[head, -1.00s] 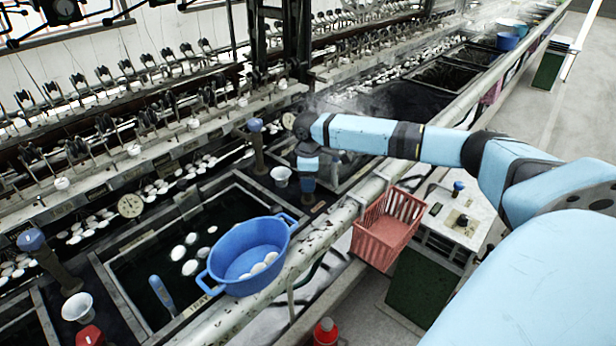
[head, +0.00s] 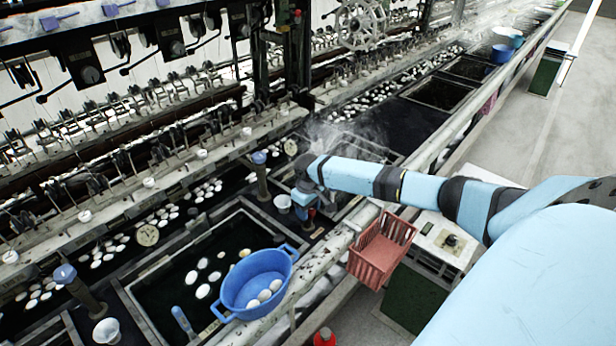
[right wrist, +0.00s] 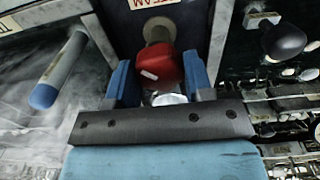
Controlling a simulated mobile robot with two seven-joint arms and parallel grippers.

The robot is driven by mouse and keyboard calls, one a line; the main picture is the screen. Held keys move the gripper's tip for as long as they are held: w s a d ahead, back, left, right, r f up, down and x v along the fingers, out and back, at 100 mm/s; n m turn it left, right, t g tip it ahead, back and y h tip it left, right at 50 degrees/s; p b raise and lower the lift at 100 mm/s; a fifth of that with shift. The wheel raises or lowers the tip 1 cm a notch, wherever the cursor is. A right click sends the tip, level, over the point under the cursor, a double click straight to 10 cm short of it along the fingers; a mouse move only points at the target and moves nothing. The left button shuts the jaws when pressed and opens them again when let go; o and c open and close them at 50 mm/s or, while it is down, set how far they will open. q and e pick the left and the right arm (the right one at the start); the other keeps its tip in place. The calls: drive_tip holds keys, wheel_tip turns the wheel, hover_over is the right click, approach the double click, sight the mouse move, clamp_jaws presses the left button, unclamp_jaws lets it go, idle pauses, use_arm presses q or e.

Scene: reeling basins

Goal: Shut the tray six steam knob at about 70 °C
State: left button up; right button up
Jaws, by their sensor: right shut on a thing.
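The red steam knob (right wrist: 166,68) sits between the two blue fingers of my right gripper (right wrist: 160,80) in the right wrist view. The fingers are shut on it, one on each side. A label (right wrist: 150,3) reading STEAM is above it, upside down. In the head view my right gripper (head: 304,198) points down at the basin edge, with a bit of red at its tips. A dial (head: 148,235) stands by the nearer tray; its reading is too small to tell. I cannot make out tray six's number or temperature. My left gripper is not in view.
A blue tub (head: 230,290) with white cocoons sits on the nearer basin's edge. A red basket (head: 378,252) hangs on the front rail. A blue-topped post (head: 261,180) and a white cup (head: 282,203) stand left of my gripper. Steam rises behind it.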

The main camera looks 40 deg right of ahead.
drive_tip(key=shift+m+p, duration=0.35)
drive_tip(key=shift+m, duration=0.05)
drive_tip(key=o, duration=0.9)
wheel_tip(320, 180, up, 14)
drive_tip(key=shift+f+b, duration=0.1)
drive_tip(key=shift+b, duration=0.6)
